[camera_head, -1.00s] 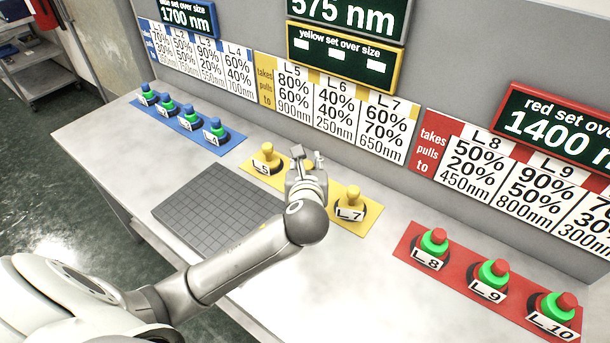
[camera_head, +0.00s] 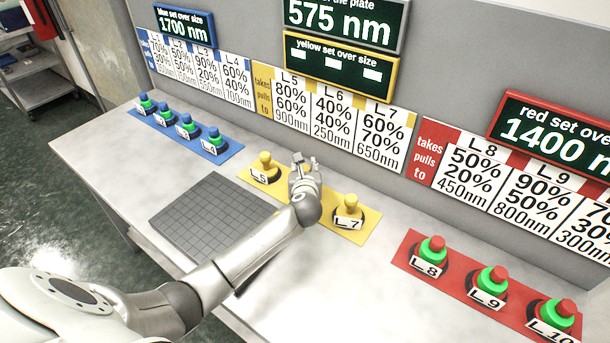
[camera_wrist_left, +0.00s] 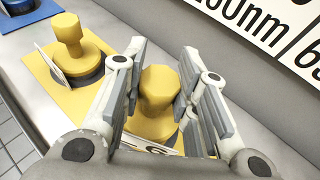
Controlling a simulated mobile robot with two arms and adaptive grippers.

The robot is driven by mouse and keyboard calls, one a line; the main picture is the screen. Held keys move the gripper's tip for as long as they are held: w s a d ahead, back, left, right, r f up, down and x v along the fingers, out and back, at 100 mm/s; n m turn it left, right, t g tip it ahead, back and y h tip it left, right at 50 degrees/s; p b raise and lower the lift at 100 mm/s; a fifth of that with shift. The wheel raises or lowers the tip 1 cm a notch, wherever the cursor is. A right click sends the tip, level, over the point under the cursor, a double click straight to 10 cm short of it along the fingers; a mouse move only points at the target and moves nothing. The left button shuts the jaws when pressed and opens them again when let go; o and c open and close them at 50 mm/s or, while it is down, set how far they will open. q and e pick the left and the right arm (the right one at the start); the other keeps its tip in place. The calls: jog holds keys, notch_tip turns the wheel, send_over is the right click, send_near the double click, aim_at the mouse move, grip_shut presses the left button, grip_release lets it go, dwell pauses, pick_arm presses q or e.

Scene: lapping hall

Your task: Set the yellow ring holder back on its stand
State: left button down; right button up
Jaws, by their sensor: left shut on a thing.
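My left gripper (camera_head: 304,166) is over the middle of the yellow mat (camera_head: 247,178), between the yellow ring holders L5 (camera_head: 265,166) and L7 (camera_head: 348,207). In the left wrist view the gripper (camera_wrist_left: 160,75) is shut on a yellow ring holder (camera_wrist_left: 159,85), with a finger on each side of its knob. Its white label shows only in part. The gripper hides this holder in the head view, and I cannot tell whether its base touches the stand. L5 also shows in the left wrist view (camera_wrist_left: 80,50), upright on a dark round stand. My right gripper is not in view.
A grey gridded plate (camera_head: 212,216) lies left of my arm. A blue mat (camera_head: 225,153) with several blue-green holders is at the back left. A red mat (camera_head: 400,256) with red-green holders is at the right. The sign wall (camera_head: 440,90) stands behind.

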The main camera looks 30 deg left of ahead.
pick_arm(q)
jog(key=shift+f, duration=1.05)
jog(key=shift+f, duration=0.1)
jog(key=c, duration=1.2)
grip_release()
jog(key=shift+s, duration=0.1)
jog(key=shift+c, duration=0.2)
jog(key=shift+o, duration=0.5)
jog(key=v, duration=1.2)
